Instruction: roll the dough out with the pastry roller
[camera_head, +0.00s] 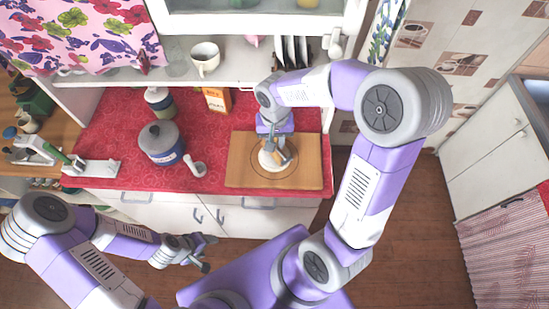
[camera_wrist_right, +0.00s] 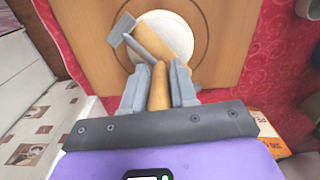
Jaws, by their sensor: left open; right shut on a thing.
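The pale round dough (camera_head: 265,163) lies on a wooden board (camera_head: 240,172) with a ring marked on it. The pastry roller has a tan wooden barrel (camera_head: 283,153) and a grey metal bracket (camera_wrist_right: 122,29). My right gripper (camera_wrist_right: 158,88) is shut on the roller's wooden handle. The roller is over the dough and hides part of it; whether it touches the dough I cannot tell. The dough also shows in the right wrist view (camera_wrist_right: 178,25). My left gripper (camera_head: 209,253) is open and empty, low in front of the counter, apart from the board.
The red oilcloth counter (camera_head: 222,135) holds a blue pot with a grey lid (camera_head: 161,143), a white mortar-like cup (camera_head: 195,167), a jar (camera_head: 160,102) and an orange box (camera_head: 217,99). A white mug (camera_head: 205,58) stands on the shelf above.

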